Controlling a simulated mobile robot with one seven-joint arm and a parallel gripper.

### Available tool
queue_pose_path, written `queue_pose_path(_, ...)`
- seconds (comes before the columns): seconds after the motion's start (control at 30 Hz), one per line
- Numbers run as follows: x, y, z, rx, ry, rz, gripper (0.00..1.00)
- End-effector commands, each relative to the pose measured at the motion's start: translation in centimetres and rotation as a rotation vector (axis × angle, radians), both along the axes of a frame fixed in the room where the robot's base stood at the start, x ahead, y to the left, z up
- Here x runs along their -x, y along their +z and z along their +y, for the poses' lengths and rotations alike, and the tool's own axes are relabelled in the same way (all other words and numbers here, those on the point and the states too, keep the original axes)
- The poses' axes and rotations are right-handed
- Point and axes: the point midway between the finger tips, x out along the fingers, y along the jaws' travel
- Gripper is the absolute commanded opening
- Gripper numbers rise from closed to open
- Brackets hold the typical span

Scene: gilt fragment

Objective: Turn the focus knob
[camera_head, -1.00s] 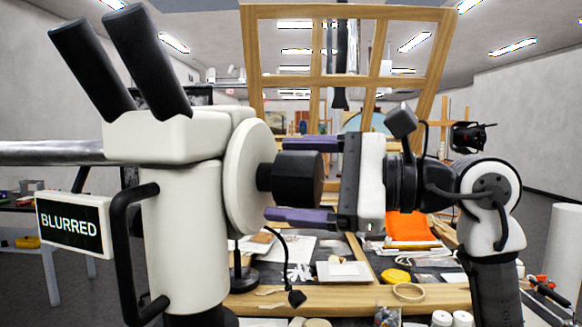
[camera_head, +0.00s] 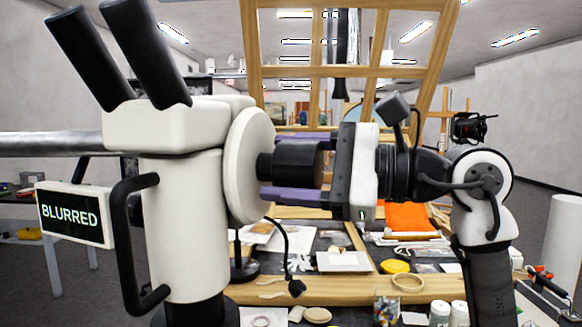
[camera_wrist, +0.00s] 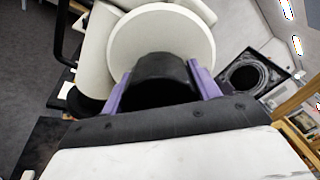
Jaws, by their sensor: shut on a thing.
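The focus knob (camera_head: 296,164) is a black, faceted cylinder on a round cream disc (camera_head: 250,165) at the side of the white microscope head (camera_head: 172,130). My gripper (camera_head: 291,166) comes from the right, its purple fingers above and below the knob, shut on it. In the wrist view the knob (camera_wrist: 160,82) sits between the two purple fingers, in front of the disc (camera_wrist: 165,38). A screen (camera_head: 75,214) on the microscope's left reads "BLURRED". Two black eyepieces (camera_head: 146,50) rise at the upper left.
A cluttered workbench (camera_head: 340,289) lies below, with a small lamp (camera_head: 290,262), an orange sheet (camera_head: 408,217), a yellow round thing (camera_head: 395,267) and white jars (camera_head: 440,313). A wooden frame (camera_head: 350,71) stands behind. A black handle (camera_head: 128,240) juts from the microscope.

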Motion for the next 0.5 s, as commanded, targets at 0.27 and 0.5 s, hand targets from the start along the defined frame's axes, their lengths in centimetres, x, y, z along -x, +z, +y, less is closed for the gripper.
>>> queue_pose_path(0.27, -0.04, -0.08, -0.06, -0.040, -0.002, 0.150, 0.38)
queue_pose_path(0.5, -0.06, -0.03, -0.05, -0.084, -0.002, 0.307, 0.38)
